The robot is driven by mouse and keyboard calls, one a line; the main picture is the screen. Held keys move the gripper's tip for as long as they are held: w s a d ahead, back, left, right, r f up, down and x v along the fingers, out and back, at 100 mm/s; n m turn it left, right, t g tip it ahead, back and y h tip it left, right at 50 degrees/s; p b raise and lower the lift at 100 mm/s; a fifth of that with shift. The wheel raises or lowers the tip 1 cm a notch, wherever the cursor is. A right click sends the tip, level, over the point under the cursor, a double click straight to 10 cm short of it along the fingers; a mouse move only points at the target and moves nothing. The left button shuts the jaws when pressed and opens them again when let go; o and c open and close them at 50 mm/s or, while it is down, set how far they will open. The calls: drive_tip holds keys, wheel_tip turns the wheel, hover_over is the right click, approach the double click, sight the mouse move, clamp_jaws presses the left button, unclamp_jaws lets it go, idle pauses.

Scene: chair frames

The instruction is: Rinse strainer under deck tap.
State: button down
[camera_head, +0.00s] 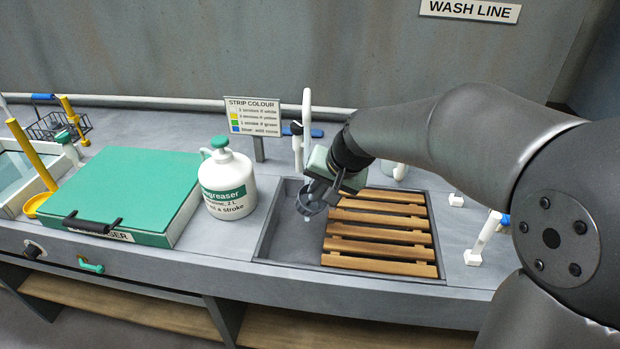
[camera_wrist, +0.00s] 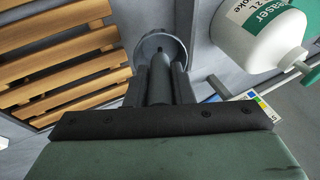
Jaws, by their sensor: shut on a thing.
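My gripper (camera_head: 325,187) is shut on the handle of the dark grey strainer (camera_head: 309,204). In the wrist view, the two fingers of my gripper (camera_wrist: 160,84) close around the handle, and the round strainer head (camera_wrist: 161,45) extends beyond them. The strainer is over the open left part of the sink (camera_head: 283,228), left of the wooden slats. The pale deck tap (camera_head: 307,110) rises behind the sink; its lower part is partly hidden by my gripper. I cannot tell whether water runs or whether the strainer is directly under the spout.
A white degreaser bottle (camera_head: 229,190) stands close left of the sink. Wooden slats (camera_head: 380,230) cover the sink's right part. A green-lidded box (camera_head: 130,185) is farther left. A strip-colour sign (camera_head: 252,116) stands behind. White fittings (camera_head: 484,238) stand right of the sink.

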drive_tip(key=shift+s+d+r+p, duration=0.1)
drive_tip(key=shift+s+r+p, duration=0.25)
drive_tip(key=shift+s+r, duration=0.75)
drive_tip(key=shift+s+d+r+p, duration=0.1)
drive_tip(key=shift+s+r+p, duration=0.2)
drive_tip(key=shift+s+r, duration=0.75)
drive_tip(key=shift+s+f, duration=0.2)
drive_tip(key=shift+f, duration=0.05)
